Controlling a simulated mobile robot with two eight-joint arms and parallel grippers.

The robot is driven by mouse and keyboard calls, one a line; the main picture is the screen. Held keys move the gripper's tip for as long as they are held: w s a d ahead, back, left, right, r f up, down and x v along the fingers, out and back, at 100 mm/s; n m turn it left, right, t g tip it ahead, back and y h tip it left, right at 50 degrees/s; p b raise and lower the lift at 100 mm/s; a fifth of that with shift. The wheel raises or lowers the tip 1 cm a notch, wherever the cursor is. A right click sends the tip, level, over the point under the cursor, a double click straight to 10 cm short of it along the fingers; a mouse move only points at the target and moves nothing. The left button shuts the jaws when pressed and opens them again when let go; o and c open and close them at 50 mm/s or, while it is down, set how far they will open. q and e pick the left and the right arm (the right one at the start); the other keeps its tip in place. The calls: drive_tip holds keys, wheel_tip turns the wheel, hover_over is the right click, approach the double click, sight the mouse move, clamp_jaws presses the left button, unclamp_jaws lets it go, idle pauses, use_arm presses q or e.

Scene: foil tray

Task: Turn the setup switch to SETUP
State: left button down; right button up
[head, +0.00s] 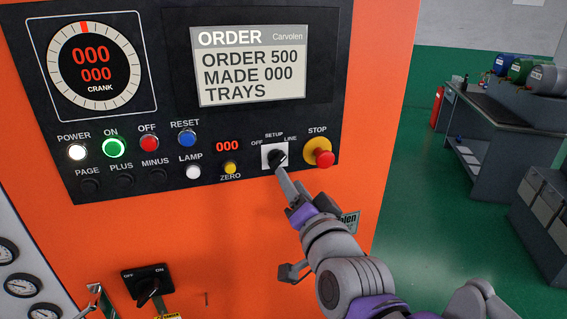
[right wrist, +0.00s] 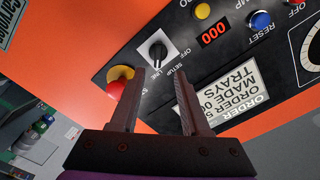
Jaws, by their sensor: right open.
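The setup switch (head: 275,159) is a black rotary knob on a white square plate, labelled OFF, SETUP and LINE. Its pale pointer mark seems turned toward LINE. It also shows in the right wrist view (right wrist: 157,48), ahead of the fingertips. My right gripper (head: 284,182) is just below the switch in the head view, covering its lower edge. In the right wrist view (right wrist: 155,88) its two fingers are apart with nothing between them. I cannot tell whether a finger touches the knob. My left gripper is not in view.
A red STOP button (head: 324,158) on a yellow collar sits just right of the switch, close to one finger in the wrist view (right wrist: 115,89). A yellow ZERO button (head: 230,168) is to the left. A black OFF/ON rotary switch (head: 146,285) sits lower left.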

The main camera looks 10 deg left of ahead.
sight(280, 162)
drive_tip(key=x, duration=0.7)
drive_tip(key=shift+w+f+p, duration=0.1)
drive_tip(key=shift+w+p, duration=0.2)
drive_tip(key=shift+w, duration=0.05)
drive_tip(key=shift+c, duration=0.3)
clamp_jaws()
